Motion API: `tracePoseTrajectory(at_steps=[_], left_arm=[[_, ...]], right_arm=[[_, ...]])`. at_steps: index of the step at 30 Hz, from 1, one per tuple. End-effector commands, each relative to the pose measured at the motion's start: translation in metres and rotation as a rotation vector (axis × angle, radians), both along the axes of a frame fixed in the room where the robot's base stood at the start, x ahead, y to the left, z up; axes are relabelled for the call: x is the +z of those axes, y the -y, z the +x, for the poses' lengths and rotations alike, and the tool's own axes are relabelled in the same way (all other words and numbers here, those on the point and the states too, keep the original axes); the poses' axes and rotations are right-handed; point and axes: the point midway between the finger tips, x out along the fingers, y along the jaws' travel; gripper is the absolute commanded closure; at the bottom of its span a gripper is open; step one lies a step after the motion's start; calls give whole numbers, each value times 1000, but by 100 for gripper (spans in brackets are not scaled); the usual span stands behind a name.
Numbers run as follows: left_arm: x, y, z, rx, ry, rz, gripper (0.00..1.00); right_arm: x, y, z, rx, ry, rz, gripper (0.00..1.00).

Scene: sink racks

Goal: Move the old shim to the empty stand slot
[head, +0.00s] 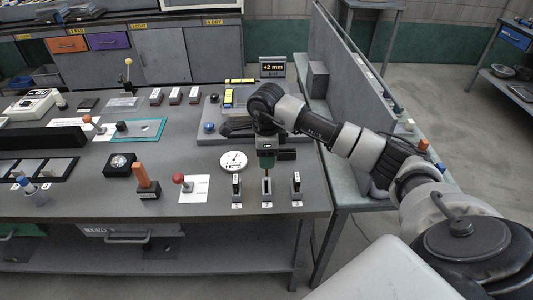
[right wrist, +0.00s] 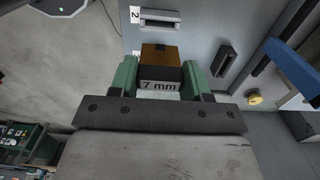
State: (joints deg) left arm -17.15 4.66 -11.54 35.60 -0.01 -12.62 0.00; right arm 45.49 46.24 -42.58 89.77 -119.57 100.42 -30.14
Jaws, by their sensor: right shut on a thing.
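My right gripper (head: 267,163) hangs just above the middle stand, number 2 (head: 267,192). Its green fingers (right wrist: 158,80) are shut on a shim (right wrist: 160,68) that has a "7 mm" label and a brown face. In the right wrist view stand 2 (right wrist: 160,18) shows a dark slot and sits apart from the held shim. Stand 1 (head: 236,191) and stand 3 (head: 297,187) stand on either side, each with a dark piece upright in it. My left gripper is not in view.
A round white dial gauge (head: 233,161) lies left of the gripper. A red-knobbed lever (head: 179,179) on a white card and an orange-handled block (head: 146,183) stand farther left. A small display (head: 272,67) reads "+2 mm". The table's front edge is close to the stands.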

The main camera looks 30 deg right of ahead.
Motion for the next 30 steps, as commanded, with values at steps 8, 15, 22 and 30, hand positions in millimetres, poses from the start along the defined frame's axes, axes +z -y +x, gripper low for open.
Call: tracePoseTrajectory(at_steps=[8,15,22,30], left_arm=[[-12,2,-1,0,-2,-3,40],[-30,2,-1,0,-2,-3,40],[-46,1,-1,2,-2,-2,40],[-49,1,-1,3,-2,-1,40]], right_arm=[[-10,0,0,1,-1,-1,76],[-33,0,0,2,-1,-1,76],[-53,0,0,2,0,0,76],[-58,0,0,2,0,0,76]])
